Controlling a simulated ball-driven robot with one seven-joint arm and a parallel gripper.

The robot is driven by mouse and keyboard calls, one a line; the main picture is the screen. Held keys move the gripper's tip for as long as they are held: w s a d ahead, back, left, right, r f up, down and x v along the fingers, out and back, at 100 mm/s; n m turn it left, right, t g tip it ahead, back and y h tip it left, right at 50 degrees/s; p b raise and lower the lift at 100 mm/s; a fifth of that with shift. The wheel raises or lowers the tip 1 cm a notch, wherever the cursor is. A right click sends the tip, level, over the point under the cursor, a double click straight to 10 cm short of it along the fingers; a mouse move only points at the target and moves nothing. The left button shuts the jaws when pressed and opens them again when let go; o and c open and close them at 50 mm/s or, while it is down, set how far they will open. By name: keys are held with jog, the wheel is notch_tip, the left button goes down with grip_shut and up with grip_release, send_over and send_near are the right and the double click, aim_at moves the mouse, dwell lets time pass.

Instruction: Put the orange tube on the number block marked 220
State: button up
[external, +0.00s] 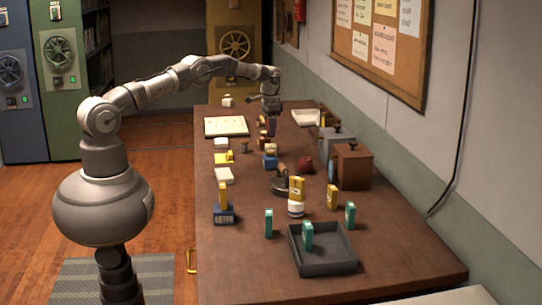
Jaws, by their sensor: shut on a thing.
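My gripper (270,111) is over the far part of the brown table, pointing down. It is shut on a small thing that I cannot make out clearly. A small orange piece (262,120) and a dark purple piece (271,127) show right below it; I cannot tell which one is between the fingers. No number 220 is readable.
Teal boxes stand at the near end, one (307,235) in a dark grey tray (341,264). A brown box (351,167) and a grey box (334,146) stand along the wall. An open notebook (226,127) lies far left. Small blocks crowd the middle; the near-left table is clear.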

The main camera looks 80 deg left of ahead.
notch_tip(320, 180, down, 4)
jog(key=shift+r+b, duration=0.1)
jog(key=shift+b, duration=0.55)
jog(key=shift+r, duration=0.15)
jog(key=o, duration=0.4)
jog(key=shift+f, duration=0.2)
jog(key=shift+c, duration=0.2)
jog(key=o, duration=0.4)
jog(key=shift+o, duration=0.2)
jog(key=shift+r, duration=0.15)
